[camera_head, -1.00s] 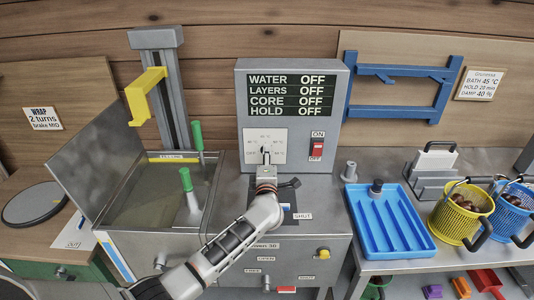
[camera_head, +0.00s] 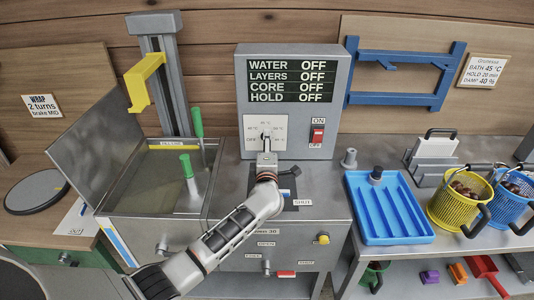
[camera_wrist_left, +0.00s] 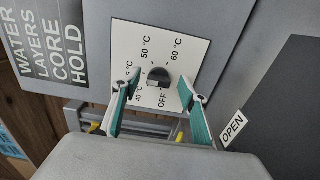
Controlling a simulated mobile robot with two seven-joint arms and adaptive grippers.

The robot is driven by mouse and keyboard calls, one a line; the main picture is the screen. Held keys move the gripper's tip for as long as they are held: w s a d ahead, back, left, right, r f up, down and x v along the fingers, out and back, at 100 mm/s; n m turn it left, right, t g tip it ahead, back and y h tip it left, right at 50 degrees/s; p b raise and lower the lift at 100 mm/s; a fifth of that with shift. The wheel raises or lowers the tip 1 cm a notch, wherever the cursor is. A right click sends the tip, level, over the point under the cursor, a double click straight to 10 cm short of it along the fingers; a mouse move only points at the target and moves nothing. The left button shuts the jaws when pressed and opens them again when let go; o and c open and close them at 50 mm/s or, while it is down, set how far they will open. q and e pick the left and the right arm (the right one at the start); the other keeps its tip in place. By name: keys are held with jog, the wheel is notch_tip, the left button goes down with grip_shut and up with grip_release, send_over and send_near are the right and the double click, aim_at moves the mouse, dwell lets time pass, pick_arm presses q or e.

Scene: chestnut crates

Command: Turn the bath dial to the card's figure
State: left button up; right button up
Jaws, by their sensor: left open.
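The bath dial (camera_wrist_left: 158,77) is a dark knob on a white plate marked OFF, 40, 50 and 60 °C; the plate also shows in the head view (camera_head: 279,124). My left gripper (camera_wrist_left: 158,100) is open, one finger on each side below the knob in the wrist view, with no visible contact. In the head view the gripper (camera_head: 266,150) is in front of the plate's lower part. Where the knob points is hard to tell. The card (camera_head: 482,71) on the right reads BATH 45 °C, HOLD 20 min, DAMP 40 %. My right gripper is out of view.
The display (camera_head: 291,80) reads OFF on every line. A red ON/OFF switch (camera_head: 317,136) is right of the dial. A basin (camera_head: 160,190) with green-handled tools stands left; a blue tray (camera_head: 388,212) and baskets (camera_head: 455,205) stand right.

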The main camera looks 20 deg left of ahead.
pick_arm(q)
jog(key=v, duration=1.1)
jog(key=shift+s, duration=0.2)
jog(key=shift+r, duration=0.1)
